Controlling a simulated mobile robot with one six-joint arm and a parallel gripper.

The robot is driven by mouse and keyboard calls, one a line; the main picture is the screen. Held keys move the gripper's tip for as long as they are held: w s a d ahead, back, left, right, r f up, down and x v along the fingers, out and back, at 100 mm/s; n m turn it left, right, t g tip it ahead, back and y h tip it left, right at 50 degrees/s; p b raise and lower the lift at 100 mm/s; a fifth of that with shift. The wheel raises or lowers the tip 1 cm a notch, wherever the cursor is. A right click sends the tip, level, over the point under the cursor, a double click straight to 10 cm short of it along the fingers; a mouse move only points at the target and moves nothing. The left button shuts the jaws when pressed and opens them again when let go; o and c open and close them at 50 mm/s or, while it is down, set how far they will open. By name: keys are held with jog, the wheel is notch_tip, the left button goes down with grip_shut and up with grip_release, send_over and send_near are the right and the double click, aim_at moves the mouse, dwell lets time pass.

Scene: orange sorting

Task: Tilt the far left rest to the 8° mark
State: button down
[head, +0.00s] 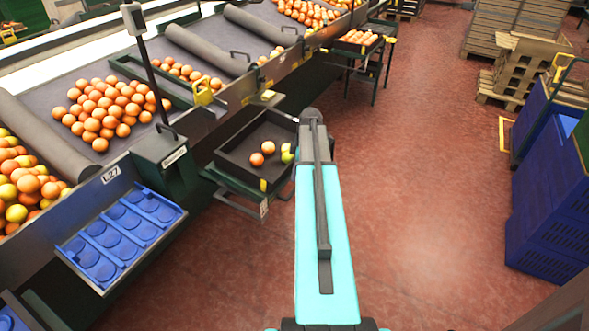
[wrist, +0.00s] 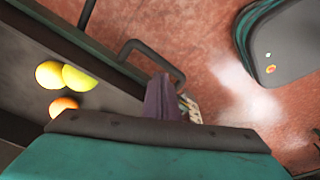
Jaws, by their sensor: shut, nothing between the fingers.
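No 8° mark can be read, and I cannot tell for sure which part is the far left rest. A dark tray (head: 232,160) on a low stand beside the sorting line holds a few fruits, orange and yellow-green. Its dark wall also shows in the wrist view (wrist: 100,82), with two yellow fruits (wrist: 66,76) and an orange one (wrist: 63,106). A black loop handle (wrist: 150,47) stands out from the tray's side. My gripper (wrist: 164,82) is shut and empty, its tips close to the handle; contact cannot be told. In the head view my arm hides it.
Piles of oranges (head: 105,108) lie on the sorting line, between grey rollers (head: 205,48). A blue tray (head: 72,247) is at the lower left. Another fruit tray (head: 357,40) stands farther back. Blue crates (head: 545,235) and pallets (head: 515,45) are at right. The red floor between is clear.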

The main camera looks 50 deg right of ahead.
jog(key=shift+r+p, duration=1.5)
jog(key=shift+r, duration=1.3)
